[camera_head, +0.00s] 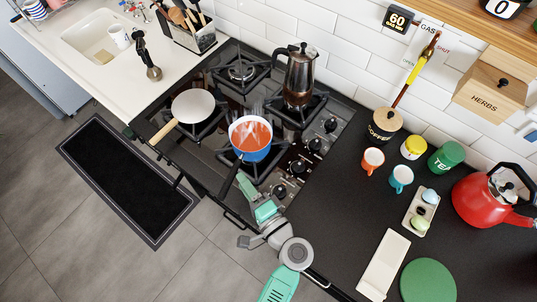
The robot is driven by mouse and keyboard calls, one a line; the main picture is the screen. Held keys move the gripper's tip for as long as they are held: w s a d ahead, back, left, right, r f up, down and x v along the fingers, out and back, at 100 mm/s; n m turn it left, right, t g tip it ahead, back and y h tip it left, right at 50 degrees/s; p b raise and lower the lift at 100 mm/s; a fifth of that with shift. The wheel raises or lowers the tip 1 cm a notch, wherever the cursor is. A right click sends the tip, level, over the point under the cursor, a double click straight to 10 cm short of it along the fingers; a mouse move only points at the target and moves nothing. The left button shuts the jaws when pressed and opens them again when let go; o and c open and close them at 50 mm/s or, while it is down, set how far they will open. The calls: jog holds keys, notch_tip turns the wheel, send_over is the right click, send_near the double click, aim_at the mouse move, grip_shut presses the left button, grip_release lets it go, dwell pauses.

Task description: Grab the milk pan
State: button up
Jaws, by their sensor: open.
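The milk pan appears to be the small blue pan (256,155) on the front right burner of the hob. It holds an orange-red liquid, and pale wisps like steam rise from it. Its dark handle points towards the hob's front edge, down and slightly left. My gripper (243,184), with teal fingers, is open at the front of the hob, just right of the handle. The gap between fingers and handle is too small to judge, and I cannot tell whether they touch.
A cream frying pan (193,106) with a wooden handle sits on the left burner. A tall metal coffee pot (299,76) stands on the back right burner. Control knobs (315,145) line the hob's right side. Cups, jars and a red kettle (487,198) stand on the dark counter.

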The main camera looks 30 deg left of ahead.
aim_at(241, 160)
jog(key=shift+x, duration=1.4)
jog(key=x, duration=0.5)
jog(key=shift+f, duration=0.2)
jog(key=shift+c, duration=0.2)
grip_shut()
jog(key=shift+d, duration=0.1)
jog(key=shift+r, duration=0.2)
